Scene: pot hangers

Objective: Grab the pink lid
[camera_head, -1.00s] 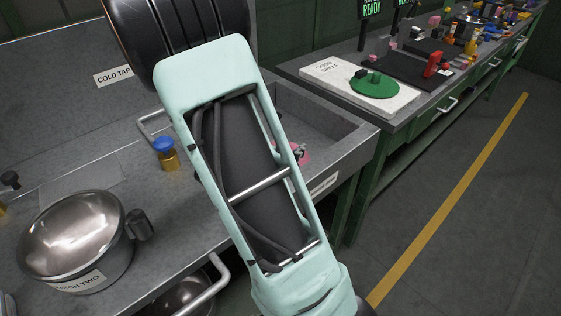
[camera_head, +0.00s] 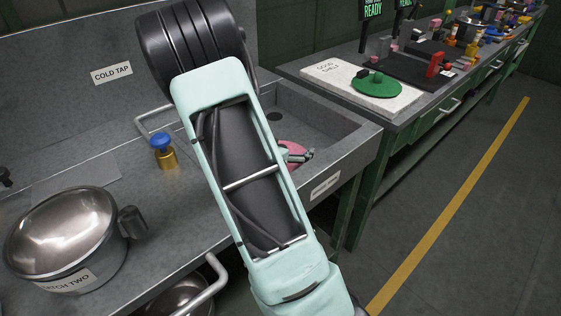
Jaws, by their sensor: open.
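The pink lid (camera_head: 289,148) lies in the sink basin (camera_head: 322,125), in the head view. Only its right part shows; my arm's mint-green link hides the rest. Small grey parts, which look like the fingers of my gripper (camera_head: 304,156), show over the lid's right side, just past the edge of my arm. The gripper is open. The rest of it is hidden behind my arm, and I cannot tell whether the fingers touch the lid or are around any part of it.
A green lid (camera_head: 377,85) lies on a white board (camera_head: 330,76) on the counter right of the sink. A blue-topped brass tap (camera_head: 163,152) stands left of my arm. The floor at right is clear.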

